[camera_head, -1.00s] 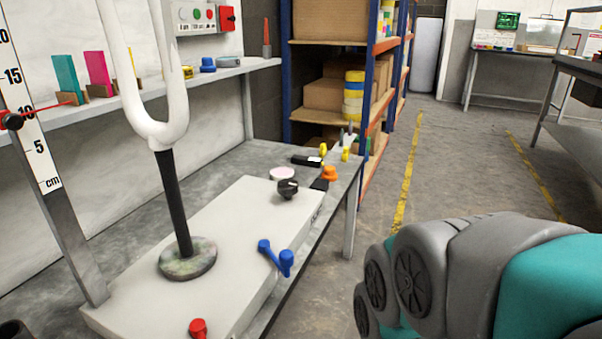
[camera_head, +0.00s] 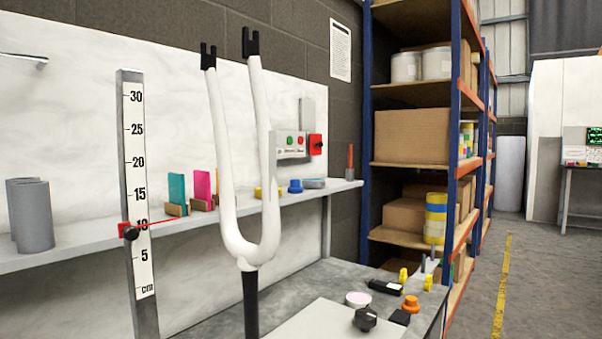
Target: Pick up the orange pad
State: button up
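A teal pad (camera_head: 176,189) and a magenta pad (camera_head: 202,185) stand upright in small brown holders on the wall shelf. Just right of the magenta pad, a thin orange edge (camera_head: 218,183) shows beside the left prong of the white fork; it looks like an orange pad mostly hidden behind that prong. I cannot make out its full shape. My gripper is not in view.
The white fork (camera_head: 268,180) rises in front of the shelf (camera_head: 90,250). A scale post (camera_head: 140,200) with a red pointer stands left. An orange knob (camera_head: 411,304) and other small parts lie on the bench. Racking (camera_head: 366,120) stands right; open floor lies beyond.

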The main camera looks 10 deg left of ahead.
aim_at(411, 304)
jog(key=i+l+u, duration=0.1)
jog(key=u, duration=0.5)
jog(key=i+l+u, duration=0.2)
jog(key=l, duration=0.35)
jog(key=i+l+u, duration=0.1)
jog(key=l+u, duration=0.15)
jog(key=l, duration=0.35)
jog(key=i+l+u, duration=0.2)
jog(key=l, duration=1)
